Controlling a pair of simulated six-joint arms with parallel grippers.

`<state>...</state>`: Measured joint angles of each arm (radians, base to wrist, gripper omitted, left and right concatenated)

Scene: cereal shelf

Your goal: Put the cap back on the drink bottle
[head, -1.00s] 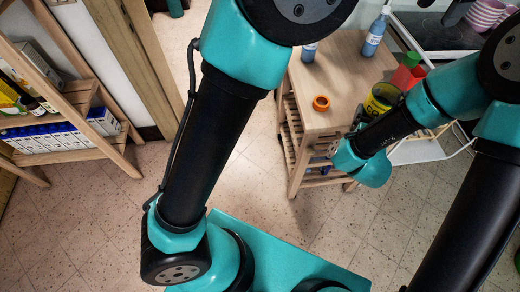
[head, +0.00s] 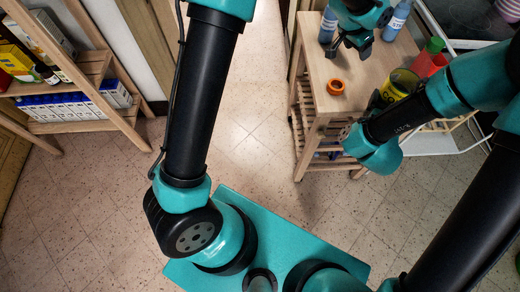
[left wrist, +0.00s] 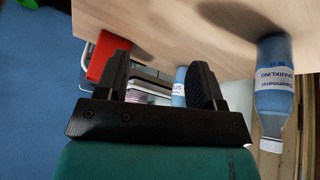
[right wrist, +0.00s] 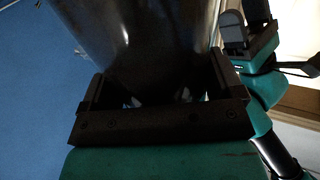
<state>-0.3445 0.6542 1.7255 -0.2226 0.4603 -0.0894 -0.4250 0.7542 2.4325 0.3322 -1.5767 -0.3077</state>
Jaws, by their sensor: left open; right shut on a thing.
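Two blue drink bottles stand on the wooden cart top (head: 312,68) in the head view: one (head: 328,25) left of my left gripper (head: 350,48) and one (head: 397,20) right of it. In the left wrist view, my left gripper (left wrist: 160,78) is open and empty. A labelled bottle (left wrist: 272,90) with a white top stands to its right, and another (left wrist: 179,88) shows partly behind the jaws. My right gripper (right wrist: 158,80) is shut on a dark, glossy, rounded thing (right wrist: 135,35). I cannot tell what it is. I cannot make out a loose cap.
A stocked wooden shelf (head: 98,75) is at the left.

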